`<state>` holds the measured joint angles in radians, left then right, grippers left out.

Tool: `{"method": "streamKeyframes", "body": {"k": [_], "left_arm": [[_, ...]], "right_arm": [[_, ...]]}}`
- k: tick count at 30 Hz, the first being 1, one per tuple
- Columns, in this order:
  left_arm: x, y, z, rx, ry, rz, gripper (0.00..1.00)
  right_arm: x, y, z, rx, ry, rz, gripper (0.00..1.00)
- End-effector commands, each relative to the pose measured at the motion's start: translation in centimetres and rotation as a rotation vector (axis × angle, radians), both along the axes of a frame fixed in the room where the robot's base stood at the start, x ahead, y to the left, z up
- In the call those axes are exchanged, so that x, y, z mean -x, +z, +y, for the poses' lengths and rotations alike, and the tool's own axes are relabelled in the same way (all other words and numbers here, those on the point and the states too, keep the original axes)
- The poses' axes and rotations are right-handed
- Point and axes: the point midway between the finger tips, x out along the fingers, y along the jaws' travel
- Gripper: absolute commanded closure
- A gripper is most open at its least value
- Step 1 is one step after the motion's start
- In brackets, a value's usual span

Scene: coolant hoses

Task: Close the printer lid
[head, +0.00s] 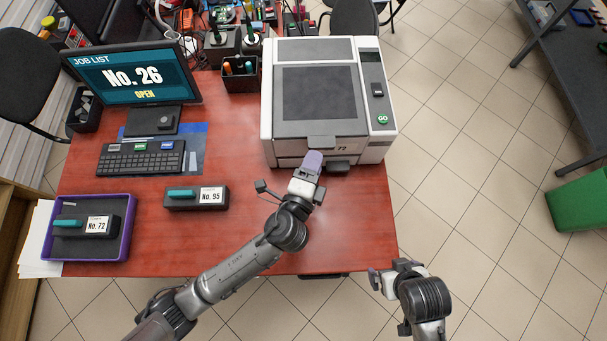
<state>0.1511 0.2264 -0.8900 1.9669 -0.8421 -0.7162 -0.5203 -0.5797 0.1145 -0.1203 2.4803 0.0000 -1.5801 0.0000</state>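The white printer (383,95) stands at the right of the red desk. Its grey lid with a dark window (320,92) lies over the top, down or nearly down; I cannot tell whether a small gap is left at its front edge. A small tab (321,142) sticks out at the middle of that edge. My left gripper (313,160) is at the printer's front, just below the tab, its lilac fingertips together with nothing visible between them. I cannot tell whether they touch the printer. My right gripper (388,275) is low at the desk's front right corner, away from the printer; its fingers are unclear.
A monitor (132,75) reading No. 26 OPEN and a keyboard (141,158) stand at the left. A No. 95 cartridge (196,197) lies on the desk; a No. 72 one (87,225) lies in a purple-rimmed tray (127,238). A pen holder (240,75) stands beside the printer.

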Motion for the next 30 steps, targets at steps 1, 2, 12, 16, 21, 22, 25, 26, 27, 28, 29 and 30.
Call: {"method": "streamKeyframes", "body": {"k": [1,2,12,16,21,22,25,26,27,28,29,30], "left_arm": [[1.1,0.0,0.4,0.001,0.0,0.003,0.53],[1.6,0.0,0.6,0.001,0.0,0.003,0.53],[5.8,0.2,2.1,-0.001,0.001,0.001,0.53],[6.4,0.3,2.3,-0.001,0.001,0.001,0.53],[6.6,0.3,2.3,-0.001,0.001,0.0,0.53],[6.6,0.3,2.3,-0.001,0.001,0.0,0.53],[6.6,0.3,2.3,-0.001,0.001,0.0,0.53],[6.6,0.3,2.3,-0.001,0.001,0.0,0.53],[6.6,0.3,2.3,-0.001,0.001,0.0,0.53],[6.6,0.3,2.3,-0.001,0.001,0.0,0.53],[6.6,0.3,2.3,-0.001,0.001,0.0,0.53],[6.6,0.3,2.3,-0.001,0.001,0.0,0.53]], "right_arm": [[0.0,0.1,0.0,0.0,0.0,0.0,0.0],[0.0,0.1,0.0,0.0,0.0,0.0,0.0],[0.0,0.0,-0.2,0.008,0.005,0.0,0.0],[0.0,0.0,-0.3,0.011,0.006,0.0,0.0],[0.0,0.0,-0.3,0.01,0.006,0.001,0.0],[0.0,0.0,-0.3,0.01,0.006,0.001,0.0],[0.0,0.0,-0.3,0.009,0.005,0.001,0.0],[0.0,0.0,-0.3,0.008,0.006,0.001,0.0],[0.0,0.0,-0.2,0.008,0.005,0.001,0.0],[0.0,0.0,-0.2,0.008,0.004,0.001,0.0],[0.0,0.0,-0.2,0.007,0.004,0.001,0.0],[0.0,0.0,-0.2,0.007,0.003,0.001,0.0]]}}
